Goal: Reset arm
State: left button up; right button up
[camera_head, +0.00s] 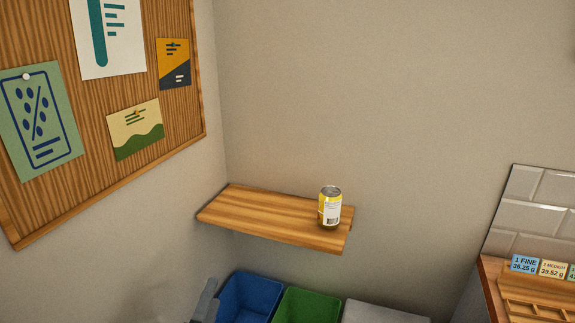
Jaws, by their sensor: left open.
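My left gripper (206,303) shows only in part at the bottom edge of the head view, left of the blue bin. It is grey, open, and below and left of the wooden shelf (262,213). I see nothing in it, though most of it is cut off by the frame. A yellow and white can (330,208) stands upright on the right part of the shelf, apart from the gripper. My right gripper is not in view.
Below the shelf are a blue bin (248,298), a green bin (303,307) and a pale grey one (380,312). A cork board (185,110) with posters hangs at left. A wooden counter (492,290) with labelled cards (525,264) stands at right.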

pick_arm(q)
jog(key=s+a+f+n+g+y, duration=0.3)
jog(key=s+a+f+n+g, duration=0.15)
jog(key=s+n, duration=0.3)
jog(key=s+a+f+n+g+y, duration=0.3)
jog(key=s+a+f+n, duration=0.25)
jog(key=s+n, duration=0.2)
jog(key=s+d+f+n+g+h, duration=0.1)
jog(key=s+d+f+g, duration=0.15)
jog(key=s, duration=0.45)
jog(key=s+d+f+n+g+h, duration=0.1)
jog(key=s+d+g+h, duration=0.15)
jog(key=s, duration=0.45)
jog(key=s+d+f+n+g, duration=0.1)
jog(key=s+f+n+g, duration=0.15)
jog(key=s, duration=0.45)
notch_tip(320, 180, down, 29)
jog(key=s+m+g, duration=0.1)
jog(key=s+g, duration=0.1)
jog(key=s+a+f, duration=0.2)
jog(key=s+f, duration=1.4)
jog(key=shift+s+a+f+g, duration=0.2)
jog(key=shift+f+g, duration=0.05)
jog(key=shift+g, duration=0.15)
